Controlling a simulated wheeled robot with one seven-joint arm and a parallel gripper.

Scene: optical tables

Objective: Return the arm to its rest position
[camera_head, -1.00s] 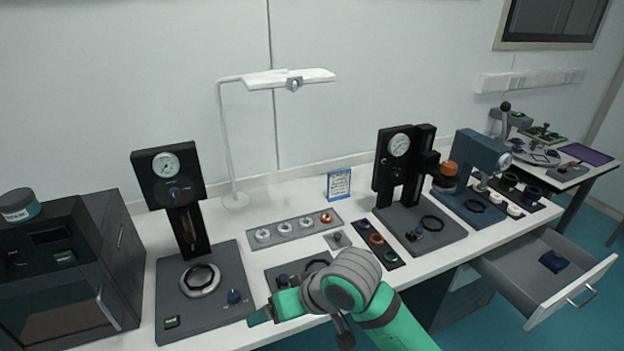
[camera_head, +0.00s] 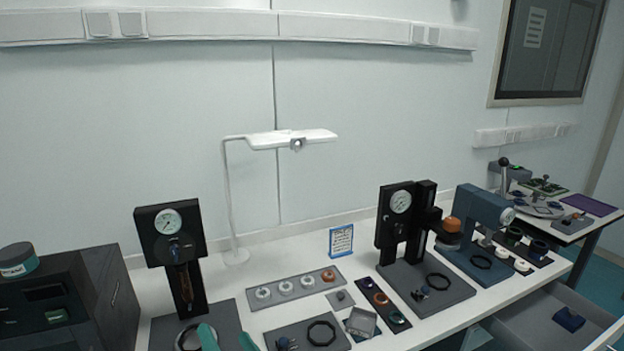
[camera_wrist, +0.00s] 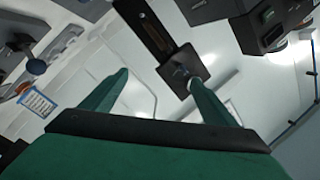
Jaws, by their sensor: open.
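My gripper (camera_head: 227,340) shows only as two green fingertips at the bottom edge of the head view, in front of the left gauge stand's base. The rest of my arm is below that view. In the wrist view my gripper (camera_wrist: 155,85) has its two green fingers spread wide apart with nothing between them. Beyond them, tilted in that view, are the white table top (camera_wrist: 140,100) and a black gauge stand (camera_wrist: 160,35).
The left gauge stand (camera_head: 172,235) is close behind my fingertips. A dark box-like device (camera_head: 60,300) is at left. A tray of rings (camera_head: 295,288), a lamp (camera_head: 290,138), a second gauge stand (camera_head: 400,225) and a blue press (camera_head: 480,215) stand rightward. An open drawer (camera_head: 540,310) juts out at right.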

